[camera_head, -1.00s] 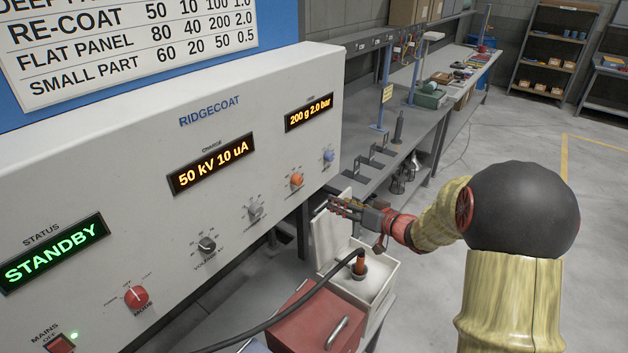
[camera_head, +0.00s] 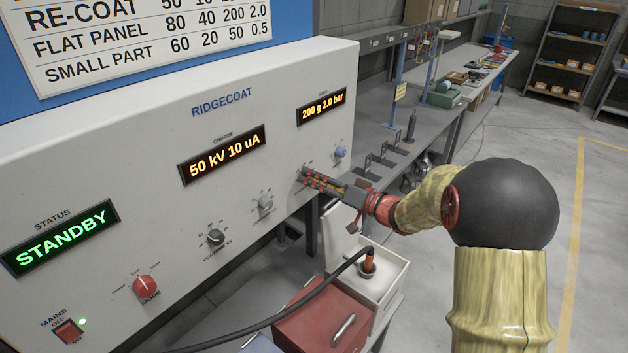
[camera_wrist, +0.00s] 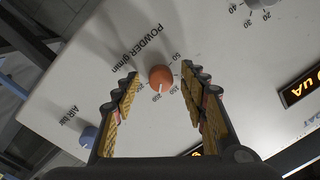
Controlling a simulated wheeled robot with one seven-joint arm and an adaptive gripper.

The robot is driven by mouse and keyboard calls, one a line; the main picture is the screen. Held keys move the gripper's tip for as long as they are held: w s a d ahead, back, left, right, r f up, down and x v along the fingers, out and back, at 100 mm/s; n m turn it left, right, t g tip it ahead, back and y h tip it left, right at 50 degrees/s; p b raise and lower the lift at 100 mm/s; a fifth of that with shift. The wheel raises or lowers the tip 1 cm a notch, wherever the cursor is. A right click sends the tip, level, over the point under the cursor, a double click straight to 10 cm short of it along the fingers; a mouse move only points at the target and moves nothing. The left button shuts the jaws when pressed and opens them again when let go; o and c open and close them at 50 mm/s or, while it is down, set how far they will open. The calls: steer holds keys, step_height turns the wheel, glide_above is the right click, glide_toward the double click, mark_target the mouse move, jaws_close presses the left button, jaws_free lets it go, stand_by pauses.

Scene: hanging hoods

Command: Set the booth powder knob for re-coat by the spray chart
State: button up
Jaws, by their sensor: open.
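The orange powder knob (camera_wrist: 161,77) shows in the wrist view, under the upside-down label "POWDER g/min". Its pale mark points down in that view, near the 200 end of the scale. My gripper (camera_wrist: 160,72) is open, with one finger on each side of the knob; I cannot tell whether either touches it. In the head view my gripper (camera_head: 307,177) is at the panel and hides the knob. The display (camera_head: 322,107) reads "200 g 2.0 bar". The spray chart (camera_head: 150,40) is cut off at the top; its RE-COAT row is only partly in view.
The blue air knob (camera_head: 340,152) is right of my gripper; a grey knob (camera_head: 265,203) is left. The charge display (camera_head: 222,155) reads "50 kV 10 uA", and status (camera_head: 60,238) reads STANDBY. A red box (camera_head: 322,318) and white hopper (camera_head: 385,283) stand below.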

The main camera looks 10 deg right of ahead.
steer(key=shift+w+a, duration=0.1)
steer(key=shift+a, duration=0.05)
steer(key=shift+c, duration=0.8)
jaws_close()
